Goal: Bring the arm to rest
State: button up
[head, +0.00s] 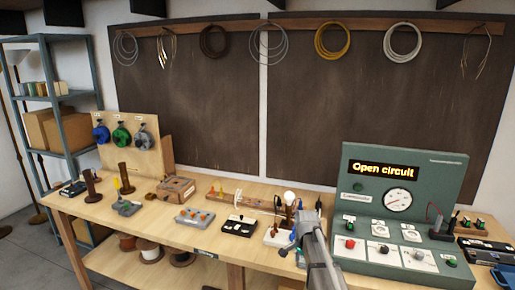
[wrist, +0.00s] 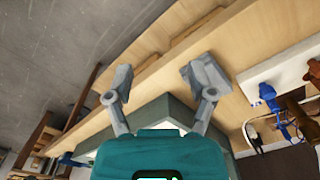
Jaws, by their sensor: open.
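My gripper (wrist: 161,78) is open and empty in the wrist view, its two grey fingers spread well apart. Bare wooden bench edge shows between and beyond the fingers. My grey arm (head: 318,262) rises in front of the bench in the head view, left of the green test panel (head: 366,183). The fingers cannot be made out clearly in the head view. The panel's display reads "Open circuit".
The bench (head: 75,208) holds a lamp with a white bulb (head: 290,197), a black-topped block (head: 239,226), a grey block with orange parts (head: 194,217) and a spool rack (head: 128,153). A blue part (wrist: 268,95) lies right of my gripper. Cable coils hang behind.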

jog(key=s+f+n+b, duration=0.3)
jog(key=s+n, duration=0.2)
jog(key=s, duration=0.5)
jog(key=s+f+n+b, duration=0.3)
jog(key=s+n, duration=0.3)
jog(key=s, duration=0.4)
jog(key=shift+s+d+f+n, duration=0.2)
jog(key=shift+d+f+n, duration=0.1)
jog(key=shift+d+f, duration=0.15)
jog(key=shift+a, duration=0.1)
